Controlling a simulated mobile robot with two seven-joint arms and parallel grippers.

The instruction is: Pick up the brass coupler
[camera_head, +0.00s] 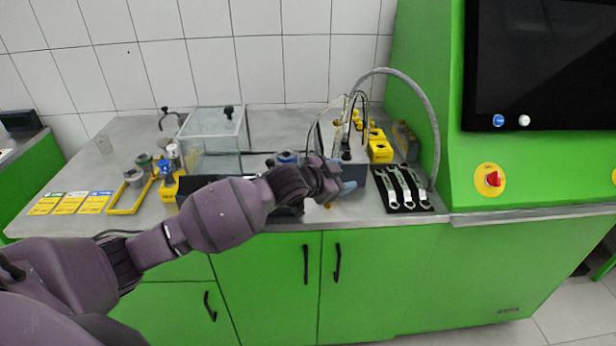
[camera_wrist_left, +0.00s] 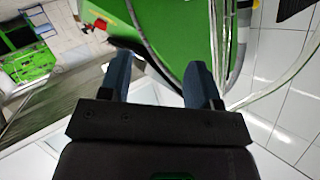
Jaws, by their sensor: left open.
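My left arm reaches from the left over the front of the grey worktop (camera_head: 130,215). My left gripper (camera_head: 347,188) is above the worktop's front edge, left of the wrench mat. In the left wrist view its two blue-grey fingers (camera_wrist_left: 160,78) stand apart with nothing seen between them. I cannot make out the brass coupler for certain. A tiny brass-coloured spot (camera_head: 328,205) shows just below the gripper, partly hidden by it. The left wrist view shows no coupler. My right gripper is not in view.
Three wrenches (camera_head: 402,188) lie on a black mat right of my gripper. Thin hoses and a thick grey hose (camera_head: 431,110) arch behind it. A clear tank (camera_head: 212,140) and yellow-based fittings (camera_head: 168,185) stand left. A green cabinet with a red emergency button (camera_head: 493,179) rises right.

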